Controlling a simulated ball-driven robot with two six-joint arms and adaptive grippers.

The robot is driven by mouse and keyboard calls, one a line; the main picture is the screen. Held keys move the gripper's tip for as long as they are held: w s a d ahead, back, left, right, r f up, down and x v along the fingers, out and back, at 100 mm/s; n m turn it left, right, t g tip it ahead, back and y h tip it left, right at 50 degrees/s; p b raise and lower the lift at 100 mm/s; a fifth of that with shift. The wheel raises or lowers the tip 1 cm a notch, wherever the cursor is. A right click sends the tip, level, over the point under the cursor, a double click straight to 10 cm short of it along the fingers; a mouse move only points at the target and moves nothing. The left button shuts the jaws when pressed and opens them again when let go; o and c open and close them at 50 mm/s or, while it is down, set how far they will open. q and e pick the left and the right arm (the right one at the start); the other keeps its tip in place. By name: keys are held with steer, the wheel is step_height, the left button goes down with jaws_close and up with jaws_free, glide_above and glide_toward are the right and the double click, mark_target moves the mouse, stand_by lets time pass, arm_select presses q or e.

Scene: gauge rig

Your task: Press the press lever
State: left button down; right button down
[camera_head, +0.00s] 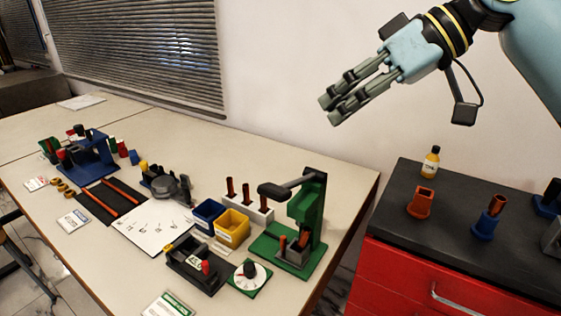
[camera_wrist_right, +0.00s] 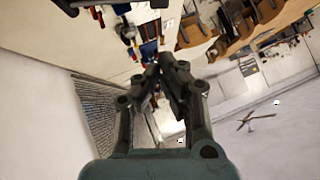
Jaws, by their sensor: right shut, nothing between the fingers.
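The green press (camera_head: 308,208) stands near the right end of the pale table. Its press lever (camera_head: 293,186) is a dark arm with a thick black end that sticks out to the left from the top of the press. My right gripper (camera_head: 328,111) is shut and empty, high in the air above and to the right of the press, well apart from the lever. In the right wrist view its fingers (camera_wrist_right: 158,75) are close together. My left gripper is not in view.
A blue bin (camera_head: 207,214) and a yellow bin (camera_head: 232,228) stand left of the press. A grey block with brown pegs (camera_head: 246,203) is behind them. A dial on a green plate (camera_head: 250,277) lies in front. A red cabinet (camera_head: 430,280) with a dark top stands at the right.

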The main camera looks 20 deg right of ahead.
steer(key=shift+a, duration=0.1)
steer(key=p, duration=0.1)
glide_above(282, 186)
steer(key=f, duration=0.4)
steer(key=d+f, duration=0.1)
steer(key=f, duration=0.1)
steer(key=shift+w+f, duration=0.25)
steer(key=shift+w, duration=0.05)
steer(key=f, duration=0.2)
steer(key=a+f, duration=0.1)
steer(key=shift+s+f, duration=0.1)
steer(key=shift+s, duration=0.25)
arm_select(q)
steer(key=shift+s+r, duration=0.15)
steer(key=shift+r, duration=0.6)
arm_select(e)
steer(key=shift+f, duration=0.4)
